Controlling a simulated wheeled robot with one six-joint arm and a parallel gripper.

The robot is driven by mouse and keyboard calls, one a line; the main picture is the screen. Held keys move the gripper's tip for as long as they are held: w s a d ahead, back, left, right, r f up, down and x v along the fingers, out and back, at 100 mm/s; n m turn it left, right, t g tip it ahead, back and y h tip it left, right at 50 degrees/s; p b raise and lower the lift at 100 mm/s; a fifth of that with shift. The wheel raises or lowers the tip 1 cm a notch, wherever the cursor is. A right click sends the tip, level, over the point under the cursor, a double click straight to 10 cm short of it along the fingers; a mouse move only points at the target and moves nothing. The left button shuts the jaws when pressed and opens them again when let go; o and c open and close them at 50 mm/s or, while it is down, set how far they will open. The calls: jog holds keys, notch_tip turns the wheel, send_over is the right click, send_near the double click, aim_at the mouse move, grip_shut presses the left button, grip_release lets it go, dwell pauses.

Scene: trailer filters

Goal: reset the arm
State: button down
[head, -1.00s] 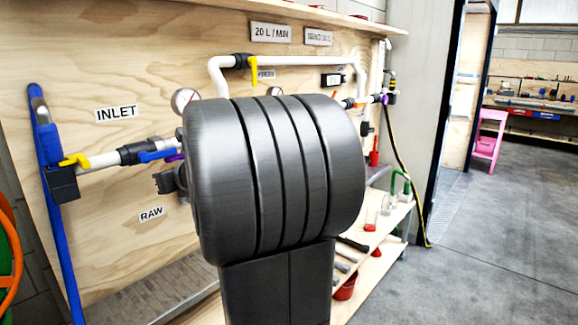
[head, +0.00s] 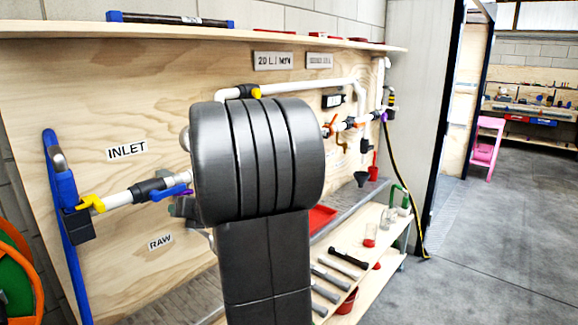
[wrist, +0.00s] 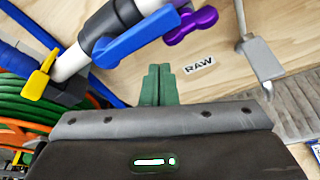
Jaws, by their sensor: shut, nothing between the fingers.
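My gripper (wrist: 158,85) shows in the wrist view as two green fingers pressed together, with nothing between them. It points toward the plywood board, below the blue valve handle (wrist: 138,38) and left of the RAW label (wrist: 199,64). In the head view my large dark arm links fill the middle and hide part of the pipework. I cannot make out the fingers clearly there.
The INLET pipe (head: 120,197) with a yellow handle (head: 91,203) runs along the board (head: 90,100). A lower shelf (head: 372,285) holds tools and a beaker (head: 370,234). Concrete floor (head: 480,250) is open at right.

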jog(key=shift+s+a+f+m+g+y+p, duration=0.25)
jog(key=shift+m+p, duration=0.5)
jog(key=shift+p, duration=0.4)
jog(key=shift+s+a+f+m+g+y+p, duration=0.15)
jog(key=shift+s+a+f+m+y+p, duration=0.15)
jog(key=shift+m+p, duration=0.65)
jog(key=shift+s, duration=0.1)
